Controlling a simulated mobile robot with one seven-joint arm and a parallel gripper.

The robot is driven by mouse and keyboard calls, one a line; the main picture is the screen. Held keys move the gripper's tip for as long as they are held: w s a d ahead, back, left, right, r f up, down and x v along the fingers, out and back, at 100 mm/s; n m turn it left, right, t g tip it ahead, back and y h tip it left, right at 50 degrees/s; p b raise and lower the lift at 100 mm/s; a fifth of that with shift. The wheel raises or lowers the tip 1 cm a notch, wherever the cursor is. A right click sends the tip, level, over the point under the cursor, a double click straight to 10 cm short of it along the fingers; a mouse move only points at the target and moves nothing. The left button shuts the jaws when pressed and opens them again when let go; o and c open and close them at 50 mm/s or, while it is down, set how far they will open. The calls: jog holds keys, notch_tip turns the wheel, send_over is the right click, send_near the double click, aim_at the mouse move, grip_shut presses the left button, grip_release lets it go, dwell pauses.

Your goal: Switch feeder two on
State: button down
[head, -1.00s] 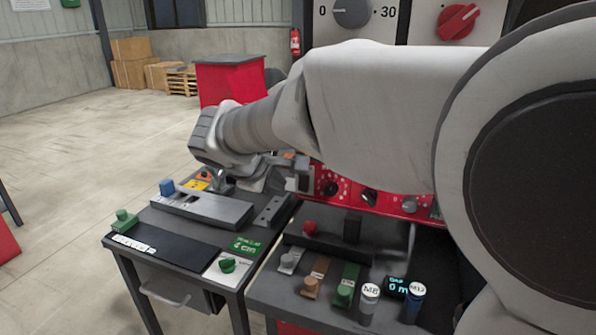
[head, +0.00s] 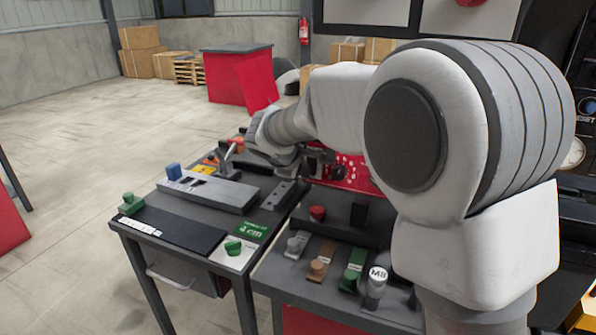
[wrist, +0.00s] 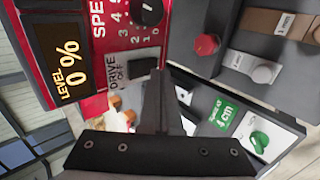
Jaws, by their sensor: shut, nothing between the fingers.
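A red control panel (wrist: 112,45) fills the upper left of the wrist view and shows partly behind my arm in the head view (head: 345,170). It carries a lit display (wrist: 66,62) reading LEVEL 0 %, a black speed dial (wrist: 148,12) and a dark drive switch (wrist: 143,67) beside the words DRIVE OFF. I cannot read a feeder number on it. My gripper (wrist: 158,85) is shut and empty, its fingertips close by the switch in the picture. I cannot tell whether they touch it. In the head view, my arm hides most of the panel.
A red knob (head: 317,213), several coloured blocks and a bottle marked M8 (head: 376,285) stand on the near bench. The left bench holds a grey fixture (head: 212,194), a red-handled lever (head: 235,145) and a green knob (head: 232,247). The floor at left is open.

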jog(key=shift+w+d, duration=0.25)
jog(key=shift+w, duration=0.35)
jog(key=shift+w+f, duration=0.15)
jog(key=shift+d+r+p, duration=0.1)
jog(key=shift+r+p, duration=0.4)
jog(key=shift+r, duration=0.4)
